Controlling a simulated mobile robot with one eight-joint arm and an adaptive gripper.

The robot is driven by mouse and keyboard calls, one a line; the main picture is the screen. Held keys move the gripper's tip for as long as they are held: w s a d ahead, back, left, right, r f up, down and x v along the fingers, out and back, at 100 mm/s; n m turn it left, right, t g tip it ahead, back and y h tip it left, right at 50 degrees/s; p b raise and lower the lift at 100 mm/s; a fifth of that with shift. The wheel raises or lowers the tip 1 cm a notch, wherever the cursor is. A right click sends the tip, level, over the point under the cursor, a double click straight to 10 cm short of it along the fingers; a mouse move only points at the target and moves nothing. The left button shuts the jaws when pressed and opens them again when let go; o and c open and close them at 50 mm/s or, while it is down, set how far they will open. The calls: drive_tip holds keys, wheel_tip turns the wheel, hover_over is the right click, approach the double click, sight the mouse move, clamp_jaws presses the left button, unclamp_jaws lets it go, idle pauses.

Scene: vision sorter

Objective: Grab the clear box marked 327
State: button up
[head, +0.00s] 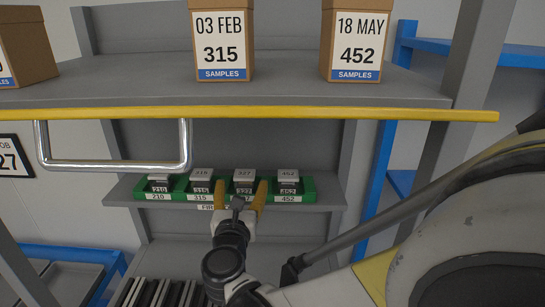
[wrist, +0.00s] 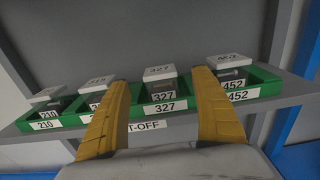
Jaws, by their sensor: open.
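The clear box marked 327 (head: 243,176) sits in a slot of a green rack on the lower shelf, third from the left. It has a pale lid marked 327, and in the wrist view the box (wrist: 159,73) stands upright behind a 327 slot label. My gripper (head: 241,187) is open and empty in front of this slot. In the wrist view the yellow fingers of my gripper (wrist: 162,76) appear to the left and right of the box. I cannot tell whether the fingertips reach past its front face.
Similar boxes marked 210 (head: 159,182), 315 (head: 201,181) and 452 (head: 288,180) stand in the same green rack (head: 311,189). Above is a yellow-edged shelf (head: 290,113) with cardboard boxes. A metal handle (head: 115,164) hangs at left.

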sight(245, 172)
drive_tip(key=w, duration=0.6)
drive_tip(key=shift+w+a+b, duration=0.25)
drive_tip(key=shift+w+b, duration=0.05)
drive_tip(key=shift+w, duration=0.1)
drive_tip(key=shift+s, duration=0.15)
drive_tip(key=shift+c, duration=0.9)
drive_tip(key=c, duration=1.1)
